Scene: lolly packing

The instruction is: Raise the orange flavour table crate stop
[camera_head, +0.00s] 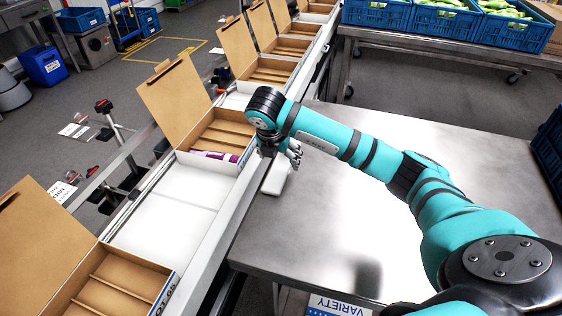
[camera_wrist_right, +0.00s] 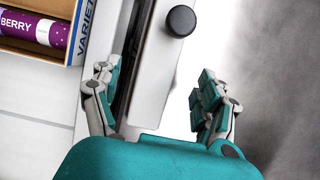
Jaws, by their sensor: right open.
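My right gripper (camera_head: 290,153) is open and points down at the left edge of the steel table. In the right wrist view its two fingers (camera_wrist_right: 155,88) stand on either side of a pale metal plate with a round black knob (camera_wrist_right: 180,21). The knob lies ahead of the fingertips, and I cannot tell whether the fingers touch the plate. This plate and knob may be the crate stop; no orange label shows on it. A white block (camera_head: 280,180) shows just below the gripper in the head view. My left gripper is not in view.
A conveyor (camera_head: 165,201) carries open cardboard boxes; the nearest box to the gripper (camera_head: 226,133) holds a purple tube marked BERRY (camera_wrist_right: 35,30). The steel table (camera_head: 330,235) is mostly bare. Blue crates (camera_head: 430,22) stand at the back right.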

